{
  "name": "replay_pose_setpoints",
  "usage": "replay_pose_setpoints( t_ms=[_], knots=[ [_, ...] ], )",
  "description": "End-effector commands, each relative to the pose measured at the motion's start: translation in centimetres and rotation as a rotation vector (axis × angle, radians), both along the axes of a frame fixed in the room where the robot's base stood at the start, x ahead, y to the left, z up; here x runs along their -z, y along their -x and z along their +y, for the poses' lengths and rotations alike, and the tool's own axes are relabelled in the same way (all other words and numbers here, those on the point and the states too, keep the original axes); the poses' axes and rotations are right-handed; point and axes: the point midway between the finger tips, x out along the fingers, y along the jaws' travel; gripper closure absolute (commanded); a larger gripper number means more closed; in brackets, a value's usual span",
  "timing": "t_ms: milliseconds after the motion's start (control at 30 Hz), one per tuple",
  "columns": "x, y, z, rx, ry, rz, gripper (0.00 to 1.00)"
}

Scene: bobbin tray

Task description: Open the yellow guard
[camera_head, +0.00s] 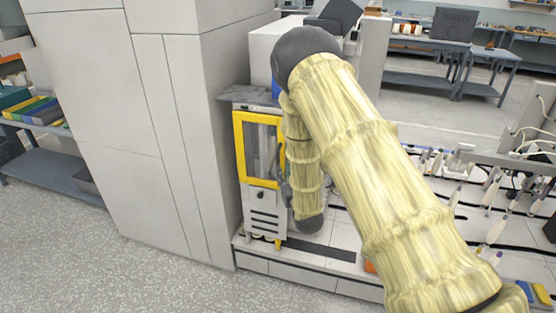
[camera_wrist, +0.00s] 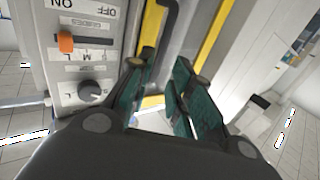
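The yellow guard (camera_head: 239,150) is a yellow frame around a clear panel on the front of the grey machine, and it looks shut. In the wrist view its yellow frame (camera_wrist: 212,32) shows beside a grey strip. A dark bar handle (camera_wrist: 170,16) runs down from the top of that view toward my fingers. My gripper (camera_wrist: 160,78) is open, with its green-padded fingers apart. The handle's lower end is close to the gap between the fingertips; I cannot tell whether they touch. In the head view my arm mostly hides the gripper at the guard's right side.
A control panel with an orange switch (camera_wrist: 66,42) and a black knob (camera_wrist: 92,91) stands left of my fingers in the wrist view. A tall grey cabinet (camera_head: 130,120) stands close left of the machine. The floor (camera_head: 150,265) in front is clear.

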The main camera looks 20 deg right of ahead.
Motion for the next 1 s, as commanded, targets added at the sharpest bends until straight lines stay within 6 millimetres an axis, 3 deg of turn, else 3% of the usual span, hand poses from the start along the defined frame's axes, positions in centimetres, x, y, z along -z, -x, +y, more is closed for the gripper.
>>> replay_pose_setpoints(
  t_ms=[300,500,967,1000],
  knots=[
    [-0.2,-5.2,0.0,0.0,0.0,0.0,0.79],
    [-0.1,-7.5,-0.1,0.0,0.0,0.002,0.79],
    [0.1,-8.6,-0.1,0.001,0.0,0.003,0.79],
    [0.1,-8.6,-0.1,0.001,0.0,0.003,0.82]
  ],
)
